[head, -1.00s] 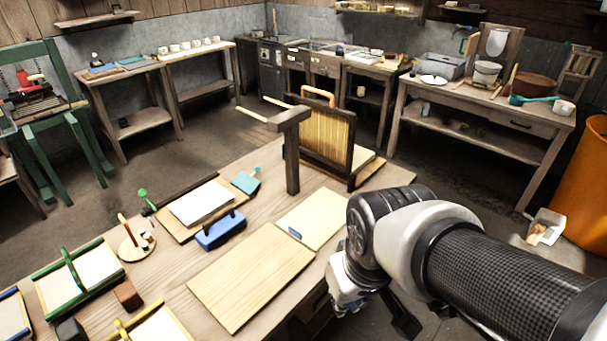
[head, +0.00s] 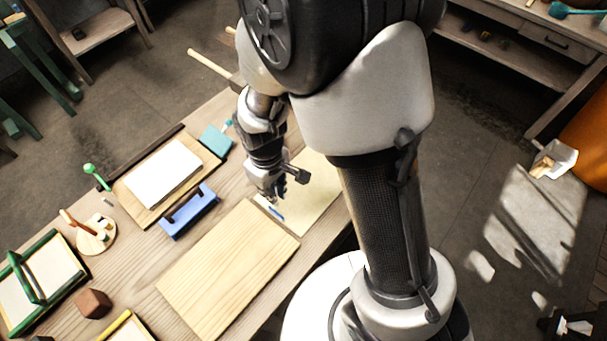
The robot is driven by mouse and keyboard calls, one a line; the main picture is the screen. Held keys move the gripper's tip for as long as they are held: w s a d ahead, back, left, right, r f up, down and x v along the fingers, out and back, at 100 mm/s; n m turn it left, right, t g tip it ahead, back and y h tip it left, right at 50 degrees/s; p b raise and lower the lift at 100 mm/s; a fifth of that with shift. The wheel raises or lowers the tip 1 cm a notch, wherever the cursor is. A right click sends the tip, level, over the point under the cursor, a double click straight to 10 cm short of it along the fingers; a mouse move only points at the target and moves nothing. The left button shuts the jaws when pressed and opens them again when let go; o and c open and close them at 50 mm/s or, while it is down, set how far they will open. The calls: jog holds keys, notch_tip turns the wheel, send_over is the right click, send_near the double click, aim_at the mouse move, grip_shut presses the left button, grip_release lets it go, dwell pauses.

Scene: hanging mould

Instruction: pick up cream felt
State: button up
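The cream felt (head: 318,190) appears to be the flat, pale cream sheet lying on the table, with a small blue tab (head: 276,213) at its near left corner. My gripper (head: 280,194) points down over the left part of the sheet, close to the blue tab. No cloth shows lifted or bunched at the fingers. The fingers are small and dark, so their opening and any contact with the sheet are unclear. My arm hides the far part and some of the right side of the sheet.
A bare wooden board (head: 228,262) lies just in front of the felt. The upright frame is mostly hidden behind my arm.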

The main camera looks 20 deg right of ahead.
jog(key=b, duration=0.2)
send_over(276, 212)
jog(key=f, duration=0.7)
jog(key=shift+s+d+f, duration=0.15)
jog(key=shift+s+f, duration=0.2)
jog(key=shift+f, duration=0.05)
jog(key=f+b, duration=0.1)
jog(key=f, duration=0.1)
jog(key=f+b, duration=0.2)
jog(key=f, duration=0.1)
jog(key=shift+w+a+f, duration=0.2)
jog(key=shift+w+f, duration=0.1)
jog(key=shift+r, duration=0.1)
jog(key=shift+c, duration=0.6)
grip_shut()
